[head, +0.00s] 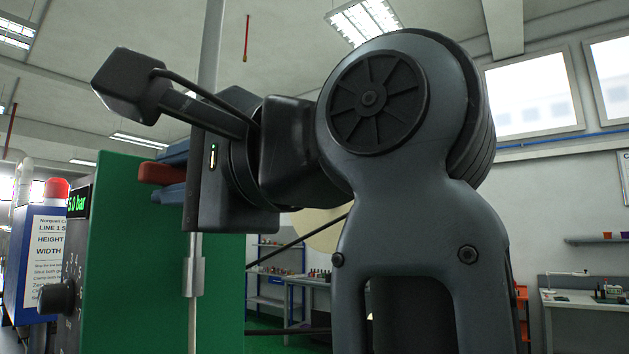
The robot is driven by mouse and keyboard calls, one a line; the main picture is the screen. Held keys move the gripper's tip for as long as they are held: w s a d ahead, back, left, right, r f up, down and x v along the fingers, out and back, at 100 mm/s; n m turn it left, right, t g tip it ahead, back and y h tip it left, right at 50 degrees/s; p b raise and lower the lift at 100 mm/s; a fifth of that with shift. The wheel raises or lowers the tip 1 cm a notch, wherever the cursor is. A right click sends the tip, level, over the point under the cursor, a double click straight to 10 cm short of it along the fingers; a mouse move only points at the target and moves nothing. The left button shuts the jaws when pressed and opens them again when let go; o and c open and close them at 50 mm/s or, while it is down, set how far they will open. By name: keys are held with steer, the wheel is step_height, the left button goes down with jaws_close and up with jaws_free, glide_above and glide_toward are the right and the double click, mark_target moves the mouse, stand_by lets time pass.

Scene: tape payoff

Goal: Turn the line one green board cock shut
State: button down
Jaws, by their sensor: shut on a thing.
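The green board (140,285) stands upright at the left. A red handle (158,173) sticks out near its upper part; it looks like the lever of a cock. My gripper (170,173) is at the board from the right, with its blue-grey fingers above and below the red handle, shut on it. The handle lies roughly level in this view. The cock's body and pipe are hidden behind the fingers and the gripper housing.
A grey box with a green "5.0 bar" display (77,204) and a black knob (57,296) stands left of the board. A blue cabinet (44,222) with a red lamp (56,188) is beyond. A thin pole (193,300) stands close below my gripper. Shelves and benches are far back.

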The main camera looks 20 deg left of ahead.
steer(key=c, duration=1)
jaws_free()
steer(key=shift+c, duration=0.2)
steer(key=b+v, duration=0.1)
steer(key=v, duration=0.6)
steer(key=shift+d+b, duration=0.4)
steer(key=shift+s, duration=0.1)
